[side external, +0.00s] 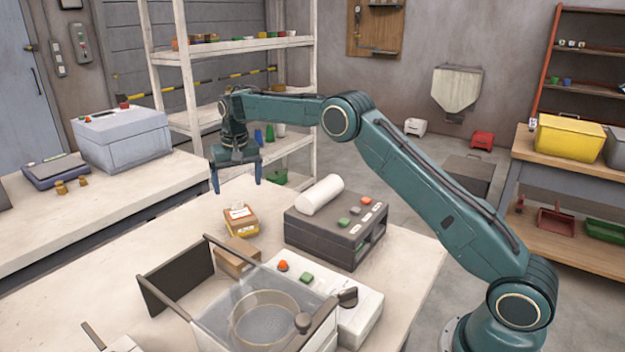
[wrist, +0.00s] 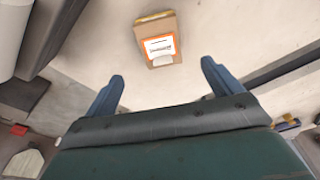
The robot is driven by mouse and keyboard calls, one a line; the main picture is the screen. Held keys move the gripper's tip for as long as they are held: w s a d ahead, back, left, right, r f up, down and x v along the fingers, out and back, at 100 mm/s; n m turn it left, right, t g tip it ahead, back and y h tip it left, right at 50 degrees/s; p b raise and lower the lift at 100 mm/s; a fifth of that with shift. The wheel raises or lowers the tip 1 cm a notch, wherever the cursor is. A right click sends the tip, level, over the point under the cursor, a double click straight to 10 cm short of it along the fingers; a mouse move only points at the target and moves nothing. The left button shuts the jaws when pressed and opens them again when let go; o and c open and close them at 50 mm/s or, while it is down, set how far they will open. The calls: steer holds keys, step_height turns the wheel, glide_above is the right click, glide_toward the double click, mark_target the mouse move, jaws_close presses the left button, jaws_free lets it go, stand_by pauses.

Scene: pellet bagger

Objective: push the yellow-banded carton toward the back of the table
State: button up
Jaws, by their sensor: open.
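The yellow-banded carton (side external: 241,222) stands on the near table with an orange-and-white label on top and a yellow band low on its side. In the wrist view the carton (wrist: 166,24) lies beyond the fingertips, near the middle of the top edge. My gripper (side external: 236,184) hangs pointing down above the table, on the far side of the carton in the side view. Its two blue fingers, also seen in the wrist view (wrist: 162,72), are apart with nothing between them. No contact with the carton shows.
A dark sealer (side external: 325,238) with a white roll (side external: 319,195) stands right of the carton. A plain brown box (side external: 237,257) and a sieve machine (side external: 262,315) stand in front of it. Bare tabletop (side external: 165,225) lies to the left. A white shelf rack (side external: 188,75) stands behind.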

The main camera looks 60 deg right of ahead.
mark_target(234, 215)
steer(key=shift+f, duration=0.1)
steer(key=shift+w+d+f, duration=0.15)
steer(key=shift+w+f, duration=0.15)
steer(key=shift+f, duration=1.95)
steer(key=shift+w+d+f, duration=0.15)
steer(key=shift+w+f, duration=0.15)
steer(key=shift+f, duration=1.9)
steer(key=shift+w+d+f, duration=0.15)
steer(key=shift+w+f, duration=0.15)
steer(key=shift+f, duration=1.95)
steer(key=shift+c, duration=0.4)
steer(key=c, duration=1.2)
steer(key=shift+w+a, duration=0.3)
steer(key=shift+a, duration=0.5)
